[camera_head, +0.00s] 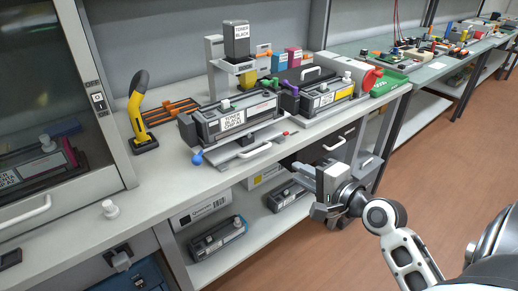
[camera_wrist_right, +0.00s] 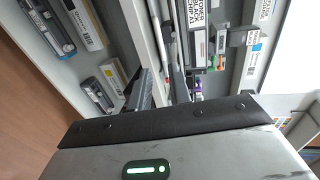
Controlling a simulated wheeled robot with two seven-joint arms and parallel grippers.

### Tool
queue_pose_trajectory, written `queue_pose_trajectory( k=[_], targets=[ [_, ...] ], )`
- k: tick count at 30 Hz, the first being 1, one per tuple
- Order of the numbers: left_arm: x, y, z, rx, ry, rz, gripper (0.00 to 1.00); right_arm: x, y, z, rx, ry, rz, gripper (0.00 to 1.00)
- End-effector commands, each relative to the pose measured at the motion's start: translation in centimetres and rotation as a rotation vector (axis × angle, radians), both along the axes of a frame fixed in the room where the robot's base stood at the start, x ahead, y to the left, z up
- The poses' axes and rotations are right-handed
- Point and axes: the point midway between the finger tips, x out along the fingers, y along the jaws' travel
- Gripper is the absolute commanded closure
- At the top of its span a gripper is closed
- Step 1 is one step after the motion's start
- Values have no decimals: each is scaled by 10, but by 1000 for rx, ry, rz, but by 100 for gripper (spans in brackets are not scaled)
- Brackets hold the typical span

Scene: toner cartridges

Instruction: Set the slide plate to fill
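The grey slide plate (camera_head: 228,149) sits on the bench under the black toner cartridge (camera_head: 205,127), with a white bar handle (camera_head: 254,151) at its front edge. A white-labelled toner hopper (camera_head: 236,42) stands above on a grey stand. My right gripper (camera_head: 312,190) is in front of the bench, below and right of the handle, apart from it. It looks open and empty, with a gap between its fingers in the right wrist view (camera_wrist_right: 160,88). My left gripper is not in view. The cartridge hides part of the plate.
A blue knob (camera_head: 197,158) and a red knob (camera_head: 287,133) flank the plate. A second cartridge (camera_head: 325,97) stands to the right, a yellow-black hand tool (camera_head: 140,112) to the left. Shelves under the bench hold cartridges and boxes. The floor (camera_head: 440,160) at right is clear.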

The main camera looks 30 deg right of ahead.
Motion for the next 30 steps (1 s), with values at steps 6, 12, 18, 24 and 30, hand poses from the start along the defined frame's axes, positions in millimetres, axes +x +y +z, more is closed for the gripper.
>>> queue_pose_trajectory(
  k=[6,12,18,24,30],
  targets=[
    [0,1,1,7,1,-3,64,32,2,-5,11,-5,-2,80],
    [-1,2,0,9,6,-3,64,76,6,-14,10,-3,-2,80],
    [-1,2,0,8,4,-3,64,116,9,-24,8,-2,-2,80],
    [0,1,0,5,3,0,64,142,11,-31,7,-1,-1,80],
    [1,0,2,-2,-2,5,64,151,12,-33,5,-1,-2,80]
  ],
)
